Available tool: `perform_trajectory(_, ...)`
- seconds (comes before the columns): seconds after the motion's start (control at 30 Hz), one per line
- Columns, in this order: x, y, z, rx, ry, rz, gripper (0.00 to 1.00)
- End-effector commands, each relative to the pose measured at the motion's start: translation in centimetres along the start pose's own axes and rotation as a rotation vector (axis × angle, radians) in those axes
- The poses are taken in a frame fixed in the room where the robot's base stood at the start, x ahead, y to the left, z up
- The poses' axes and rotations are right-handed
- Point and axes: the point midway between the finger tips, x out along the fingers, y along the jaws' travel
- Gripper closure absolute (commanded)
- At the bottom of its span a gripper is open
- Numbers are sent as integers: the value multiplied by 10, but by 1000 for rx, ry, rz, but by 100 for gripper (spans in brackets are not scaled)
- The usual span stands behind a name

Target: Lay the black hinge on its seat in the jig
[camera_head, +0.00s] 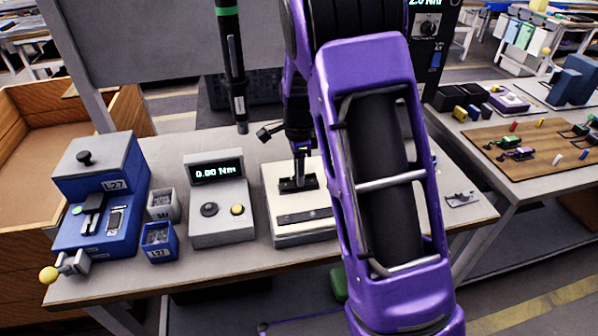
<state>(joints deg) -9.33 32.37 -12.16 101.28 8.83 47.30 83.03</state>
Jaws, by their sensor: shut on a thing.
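My gripper (299,178) points down over the pale block (290,238), which looks like the jig, in the middle of the bench. It is shut on a small dark piece, which looks like the black hinge (291,187). The hinge is at the rear part of the block's top. I cannot tell whether it touches the block or is just above it. A dark slot with small marks lies in front of it on the block. My purple arm hides the block's right side and the bench behind it.
A black screwdriver (232,60) with a green band hangs left of my gripper. A torque display box (222,225) reads 0.00 Nm. Further left are small bins (160,238) and a blue L27 fixture (95,235). A metal bracket (461,199) lies at the bench's right end.

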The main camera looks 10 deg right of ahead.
Motion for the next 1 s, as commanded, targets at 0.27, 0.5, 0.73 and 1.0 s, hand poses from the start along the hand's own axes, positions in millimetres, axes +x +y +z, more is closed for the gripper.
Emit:
perform_trajectory(0.27, -1, 0, 0, 0, 0, -1, 100)
perform_trajectory(0.5, 1, 0, 0, 0, 0, 0, 100)
perform_trajectory(0.73, 5, 0, 0, -1, 0, -1, 100)
perform_trajectory(1.0, 8, 0, 0, -1, 0, -1, 100)
